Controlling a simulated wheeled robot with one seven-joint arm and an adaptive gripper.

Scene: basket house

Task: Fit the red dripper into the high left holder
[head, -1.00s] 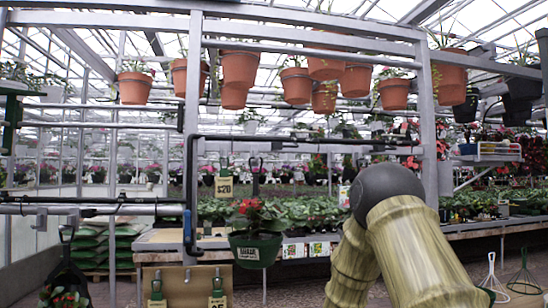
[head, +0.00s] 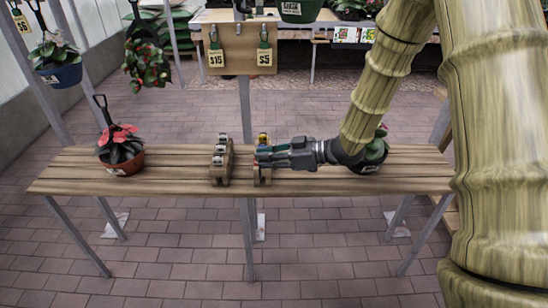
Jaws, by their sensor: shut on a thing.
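My gripper (head: 264,157) reaches in from the right, low over the wooden bench, with its fingertips at the right one of two small wooden racks (head: 263,178). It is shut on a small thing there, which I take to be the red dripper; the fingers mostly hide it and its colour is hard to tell. A small yellow piece (head: 263,138) shows just behind the fingertips. The left rack (head: 221,165) holds several small grey pieces. I cannot tell which thing is the high left holder.
The slatted bench (head: 170,172) holds a red-flowered pot (head: 121,151) at left and a plant (head: 376,150) partly behind my arm at right. A blue hanging pot (head: 60,75) and a dark-handled hanging plant (head: 141,62) are at upper left. A grey post (head: 245,105) stands behind the racks.

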